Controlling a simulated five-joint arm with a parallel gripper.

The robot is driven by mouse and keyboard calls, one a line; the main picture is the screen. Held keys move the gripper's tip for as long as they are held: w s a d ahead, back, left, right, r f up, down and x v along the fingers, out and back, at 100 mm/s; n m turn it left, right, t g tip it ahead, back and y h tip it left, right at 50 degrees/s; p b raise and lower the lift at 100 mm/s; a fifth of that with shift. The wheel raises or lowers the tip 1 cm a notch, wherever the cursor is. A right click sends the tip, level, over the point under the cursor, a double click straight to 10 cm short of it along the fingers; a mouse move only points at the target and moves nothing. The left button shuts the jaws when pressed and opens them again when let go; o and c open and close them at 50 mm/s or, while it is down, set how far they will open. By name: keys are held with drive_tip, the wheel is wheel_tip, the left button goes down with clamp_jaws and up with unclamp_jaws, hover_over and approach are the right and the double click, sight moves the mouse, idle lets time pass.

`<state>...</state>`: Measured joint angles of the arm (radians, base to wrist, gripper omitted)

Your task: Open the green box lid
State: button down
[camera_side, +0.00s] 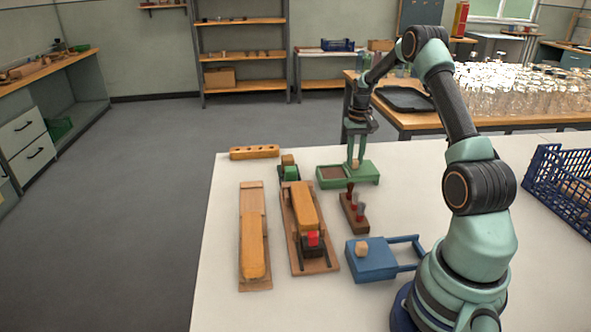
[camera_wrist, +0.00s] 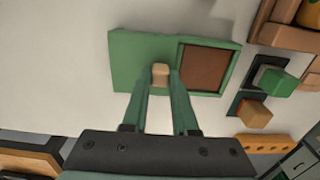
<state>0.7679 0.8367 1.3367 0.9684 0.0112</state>
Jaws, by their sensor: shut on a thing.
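The green box (camera_side: 335,185) stands on the white table below my gripper. Its left part is uncovered in the side view and shows a brown inside, which also shows in the wrist view (camera_wrist: 204,68). The green lid (camera_wrist: 130,65) covers the other part, with a small wooden knob (camera_wrist: 160,69) on it. My gripper (camera_side: 356,159) points down at the lid, its two fingers shut on the knob; the fingertips also show in the wrist view (camera_wrist: 161,77). The lid's far edges are hard to tell from the box.
A block with red and grey pegs (camera_side: 353,212) and a blue box (camera_side: 370,262) with a wooden cube on top stand nearer the camera. Wooden boards with yellow blocks (camera_side: 254,245) lie left. A yellow holed bar (camera_side: 254,152) lies behind. A blue crate (camera_side: 560,185) stands right.

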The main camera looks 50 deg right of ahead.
sight(356, 160)
drive_tip(key=shift+s+d+r, duration=0.1)
drive_tip(key=shift+s+d, duration=0.05)
drive_tip(key=shift+d, duration=0.1)
drive_tip(key=c, duration=0.9)
unclamp_jaws()
drive_tip(key=shift+o, duration=1.1)
drive_tip(key=shift+a, duration=0.1)
wheel_tip(356, 160, up, 12)
drive_tip(key=shift+r, duration=0.1)
